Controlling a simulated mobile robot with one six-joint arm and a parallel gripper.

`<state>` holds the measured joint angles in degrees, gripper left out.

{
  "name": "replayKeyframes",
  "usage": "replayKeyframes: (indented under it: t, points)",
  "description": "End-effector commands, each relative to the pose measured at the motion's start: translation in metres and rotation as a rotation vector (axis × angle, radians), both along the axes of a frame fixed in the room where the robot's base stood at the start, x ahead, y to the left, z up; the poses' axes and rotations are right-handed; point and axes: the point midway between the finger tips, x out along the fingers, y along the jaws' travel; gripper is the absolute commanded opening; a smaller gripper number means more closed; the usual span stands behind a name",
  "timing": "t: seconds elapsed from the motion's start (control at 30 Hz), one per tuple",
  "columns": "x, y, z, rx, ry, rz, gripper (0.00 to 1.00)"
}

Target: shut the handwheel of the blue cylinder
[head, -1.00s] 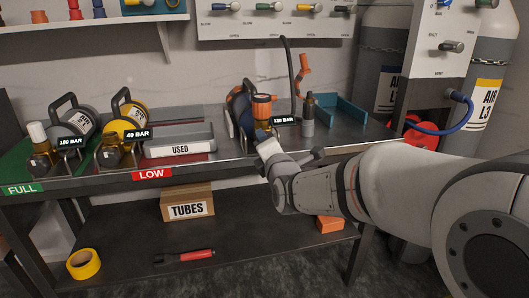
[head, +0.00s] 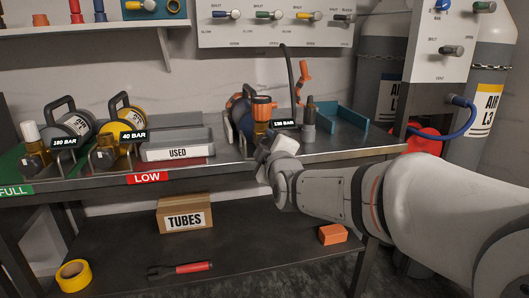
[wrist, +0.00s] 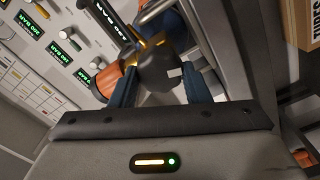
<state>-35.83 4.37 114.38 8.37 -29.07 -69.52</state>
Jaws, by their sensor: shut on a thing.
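The blue cylinder (head: 236,110) lies on the bench top with a dark carrying handle, an orange-topped fitting (head: 263,106) and a BAR readout (head: 285,123) at its front. My gripper (head: 268,146) is at the front of this cylinder, just below the orange fitting. In the wrist view, the two dark blue fingers (wrist: 160,88) are shut on a dark grey knob, the handwheel (wrist: 158,68), with brassy valve metal and the blue cylinder body (wrist: 170,28) behind it. In the head view, my gripper hides the handwheel. How far the handwheel is turned cannot be told.
A yellow cylinder (head: 112,127) and a grey cylinder (head: 75,122) lie at the left. A grey USED tray (head: 190,137) is between them and the blue one. A dark bottle-like item (head: 309,125) and a teal tray (head: 347,122) stand close at the right.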

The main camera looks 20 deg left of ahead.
Motion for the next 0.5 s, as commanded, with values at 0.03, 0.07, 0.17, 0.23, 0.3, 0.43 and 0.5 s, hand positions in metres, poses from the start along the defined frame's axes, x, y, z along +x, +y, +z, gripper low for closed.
replayKeyframes:
  t: [0.03, 0.07, 0.17, 0.23, 0.3, 0.43, 0.5]
  points:
    - [0.0003, -0.0009, -0.0038, 0.038, 0.026, -0.001, 0.20]
    - [0.0004, -0.0009, -0.0037, 0.062, 0.041, -0.001, 0.20]
    - [0.0006, -0.0009, -0.0036, 0.142, 0.091, -0.001, 0.20]
    - [0.0006, -0.0010, -0.0038, 0.198, 0.126, -0.002, 0.20]
    - [0.0006, -0.0010, -0.0039, 0.254, 0.162, -0.001, 0.20]
    - [0.0007, -0.0012, -0.0030, 0.359, 0.226, -0.001, 0.20]
    - [0.0007, -0.0013, -0.0027, 0.416, 0.261, -0.001, 0.20]
